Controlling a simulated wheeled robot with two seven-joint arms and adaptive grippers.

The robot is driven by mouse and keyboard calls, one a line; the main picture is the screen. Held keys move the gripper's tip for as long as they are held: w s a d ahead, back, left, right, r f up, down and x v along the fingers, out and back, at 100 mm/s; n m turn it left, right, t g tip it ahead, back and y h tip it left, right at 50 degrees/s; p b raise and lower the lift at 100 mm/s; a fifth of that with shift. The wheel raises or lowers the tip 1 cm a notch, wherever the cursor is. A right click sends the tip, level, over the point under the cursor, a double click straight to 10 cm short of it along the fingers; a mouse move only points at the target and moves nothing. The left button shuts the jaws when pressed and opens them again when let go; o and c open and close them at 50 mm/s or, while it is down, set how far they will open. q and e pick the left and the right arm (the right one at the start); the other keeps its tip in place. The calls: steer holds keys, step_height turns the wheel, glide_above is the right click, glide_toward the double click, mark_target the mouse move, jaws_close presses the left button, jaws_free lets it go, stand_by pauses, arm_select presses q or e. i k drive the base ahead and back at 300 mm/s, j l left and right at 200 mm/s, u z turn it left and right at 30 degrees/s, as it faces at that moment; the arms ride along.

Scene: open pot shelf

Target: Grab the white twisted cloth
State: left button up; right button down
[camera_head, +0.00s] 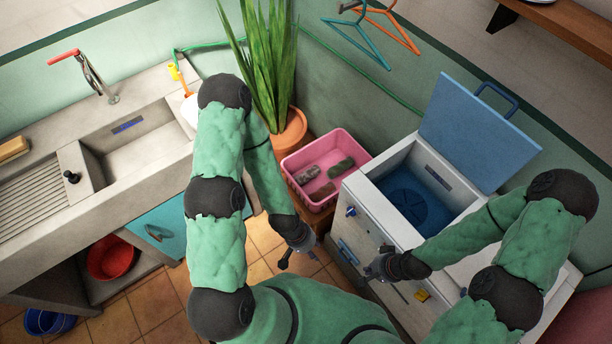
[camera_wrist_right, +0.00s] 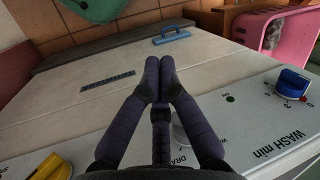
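A pale, greyish-white twisted piece of cloth (camera_head: 307,175), probably the white twisted cloth, lies in the pink basket (camera_head: 290,160) beside darker pieces. My left gripper (camera_head: 298,260) hangs over the floor in front of the basket, apart from it. Its fingers look spread and empty. My right gripper (camera_head: 374,268) is at the front of the washing machine (camera_head: 374,205).
The machine's blue lid (camera_head: 480,130) stands open at the back right. A potted plant (camera_head: 292,135) stands behind the basket. The concrete sink (camera_head: 135,150) is at the left, with a red bowl (camera_head: 110,258) below. Hangers (camera_head: 385,30) hang on the wall.

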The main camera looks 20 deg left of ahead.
mark_target(304, 177)
steer(key=k, duration=0.1)
steer(key=j+u, duration=0.35)
steer(key=i+j+u, duration=0.2)
steer(key=j+u, duration=0.15)
steer(key=i+j+u, duration=0.25)
steer(key=i+u, duration=0.15)
